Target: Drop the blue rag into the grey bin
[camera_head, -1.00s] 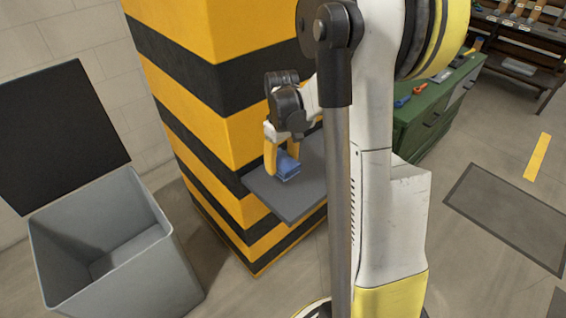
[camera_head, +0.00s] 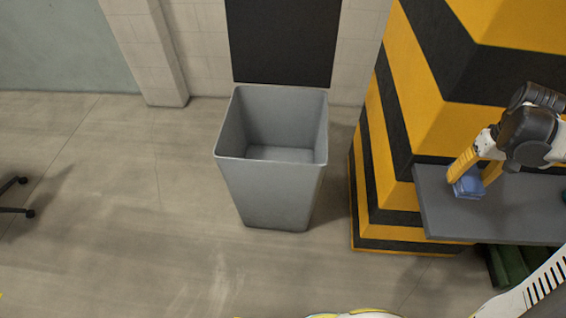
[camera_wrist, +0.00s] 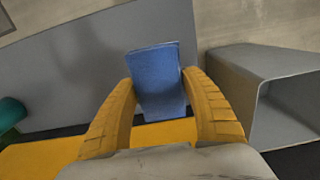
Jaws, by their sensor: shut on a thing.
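The blue rag (camera_head: 467,187) is a small folded cloth between the yellow fingers of my gripper (camera_head: 478,175), at the right of the head view. My gripper is shut on it, over the grey shelf; I cannot tell whether the rag touches the shelf. In the wrist view the rag (camera_wrist: 157,80) stands out between the fingertips of my gripper (camera_wrist: 158,88). The grey bin (camera_head: 268,190) stands on the floor in the middle of the head view, left of my gripper. Its dark lid (camera_head: 283,40) is up and its visible inside is empty. The bin (camera_wrist: 255,100) also shows at the right of the wrist view.
The grey shelf (camera_head: 440,215) juts from a yellow and black striped pillar (camera_head: 400,130) right of the bin. The floor (camera_head: 110,220) left of the bin is clear up to dark chair legs (camera_head: 15,197) at the far left.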

